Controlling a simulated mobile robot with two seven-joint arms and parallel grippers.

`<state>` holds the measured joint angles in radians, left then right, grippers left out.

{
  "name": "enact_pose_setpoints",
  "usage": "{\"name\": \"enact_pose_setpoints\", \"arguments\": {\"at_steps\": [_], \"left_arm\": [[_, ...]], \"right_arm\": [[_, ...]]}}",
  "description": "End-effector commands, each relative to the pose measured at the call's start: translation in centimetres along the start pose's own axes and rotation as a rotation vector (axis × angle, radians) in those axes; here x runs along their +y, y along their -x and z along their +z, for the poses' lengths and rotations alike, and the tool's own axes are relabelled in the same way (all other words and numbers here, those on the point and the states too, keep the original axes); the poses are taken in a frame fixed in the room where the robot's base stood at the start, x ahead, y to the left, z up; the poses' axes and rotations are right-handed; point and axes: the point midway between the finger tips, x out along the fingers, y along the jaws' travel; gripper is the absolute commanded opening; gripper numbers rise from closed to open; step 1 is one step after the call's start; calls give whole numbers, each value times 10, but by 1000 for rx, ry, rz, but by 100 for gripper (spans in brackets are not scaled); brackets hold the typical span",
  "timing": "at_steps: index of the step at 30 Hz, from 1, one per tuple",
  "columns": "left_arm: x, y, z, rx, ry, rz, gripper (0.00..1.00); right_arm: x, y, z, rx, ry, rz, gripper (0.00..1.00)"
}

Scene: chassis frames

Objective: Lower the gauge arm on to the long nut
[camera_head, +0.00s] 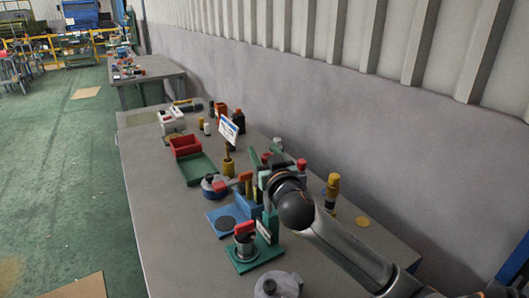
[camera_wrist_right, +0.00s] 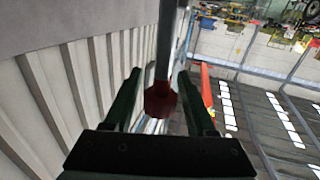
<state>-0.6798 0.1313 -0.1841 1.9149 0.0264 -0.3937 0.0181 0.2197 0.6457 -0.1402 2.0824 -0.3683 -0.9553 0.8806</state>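My right gripper (camera_head: 263,170) reaches in from the lower right in the head view, over the middle of the table. Its two dark green fingers stand apart in the right wrist view (camera_wrist_right: 158,90). A red knob on a grey rod (camera_wrist_right: 161,101) shows between them, with gaps on both sides. In the head view a red arm (camera_head: 238,181) lies just left of the gripper, beside a blue stand with a dark disc (camera_head: 226,223) on its base. I cannot tell for sure which part is the gauge arm. I cannot pick out the long nut. My left gripper is out of view.
A green-based fixture with a grey cylinder (camera_head: 245,243) stands in front. A grey round piece (camera_head: 278,286) is nearer. The table's left front is clear; a wall runs behind.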

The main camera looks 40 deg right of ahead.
Motion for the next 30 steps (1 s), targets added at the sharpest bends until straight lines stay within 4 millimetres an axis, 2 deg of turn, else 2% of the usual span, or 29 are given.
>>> {"name": "enact_pose_setpoints", "arguments": {"at_steps": [2, 14, 30], "left_arm": [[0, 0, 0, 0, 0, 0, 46], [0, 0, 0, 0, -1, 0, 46], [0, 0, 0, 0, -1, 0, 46]], "right_arm": [[0, 0, 0, 0, 0, 0, 46], [0, 0, 0, 0, 0, 0, 1], [0, 0, 0, -1, 0, 0, 0]]}}
